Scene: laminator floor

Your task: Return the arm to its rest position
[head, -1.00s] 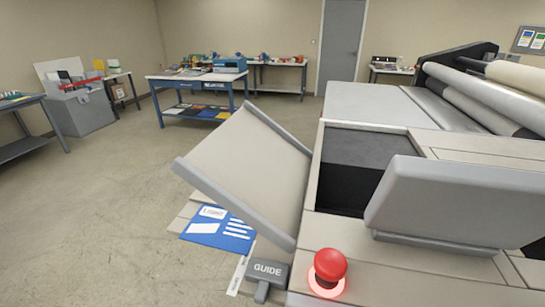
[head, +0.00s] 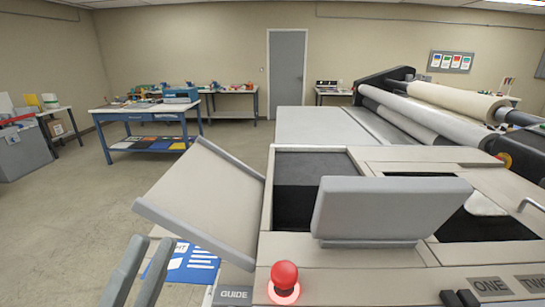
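My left gripper (head: 153,240) rises from the bottom edge of the head view, left of centre. Its two grey fingers stand apart with nothing visible between them, so it is open and empty. Its tips overlap the blue-and-white sheet (head: 203,262) in the picture; I cannot tell the distance between them. Two small dark shapes (head: 459,298) show at the bottom edge on the right. I cannot tell whether they are tips of my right gripper or part of the machine. The rest of both arms is out of view.
The laminator's tilted side tray (head: 200,195), GUIDE lever (head: 234,293), lit red button (head: 285,275) and raised grey panel (head: 388,207) lie ahead. Labelled ONE (head: 487,285) and TWO blocks are at bottom right. Floor (head: 70,225) is clear at left.

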